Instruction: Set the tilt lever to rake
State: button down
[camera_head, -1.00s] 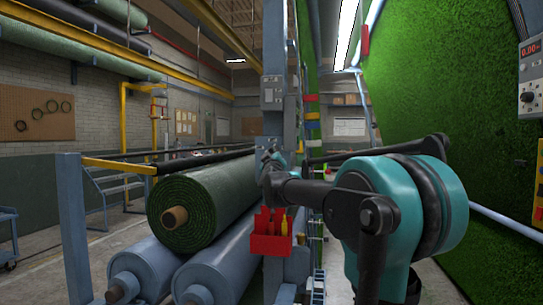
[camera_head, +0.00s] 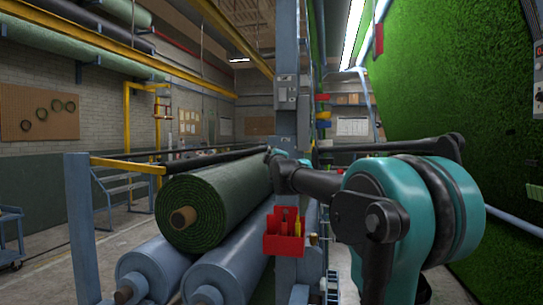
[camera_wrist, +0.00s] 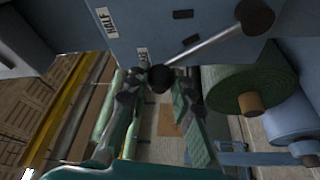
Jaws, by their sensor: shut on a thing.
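The tilt lever (camera_wrist: 205,45) is a pale metal rod on a blue-grey panel (camera_wrist: 165,25) in the wrist view. It runs from a dark round pivot (camera_wrist: 256,16) at upper right down-left to a black knob (camera_wrist: 158,77). The knob end lies close to a lower white label (camera_wrist: 142,57), partly hidden, whose last letters look like "KE". A label reading HALF (camera_wrist: 104,22) is further up-left. My gripper (camera_wrist: 158,86) is shut on the knob, one finger on each side. In the head view my gripper (camera_head: 274,158) is at the blue post (camera_head: 287,125); the lever cannot be made out there.
A green turf roll (camera_head: 212,205) lies on blue rollers (camera_head: 155,268) left of the post. A red tool bin (camera_head: 284,234) hangs on the post below my gripper. A green turf wall (camera_head: 450,80) rises at right. Open floor shows at far left.

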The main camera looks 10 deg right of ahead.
dwell(0.3)
jog(key=c, duration=1.3)
grip_release()
jog(key=shift+a, duration=0.1)
jog(key=s, duration=0.4)
jog(key=s+f, duration=0.1)
jog(key=s, duration=0.6)
jog(key=shift+s+a+f, duration=0.2)
jog(key=shift+s+f, duration=0.15)
jog(key=shift+s, duration=0.05)
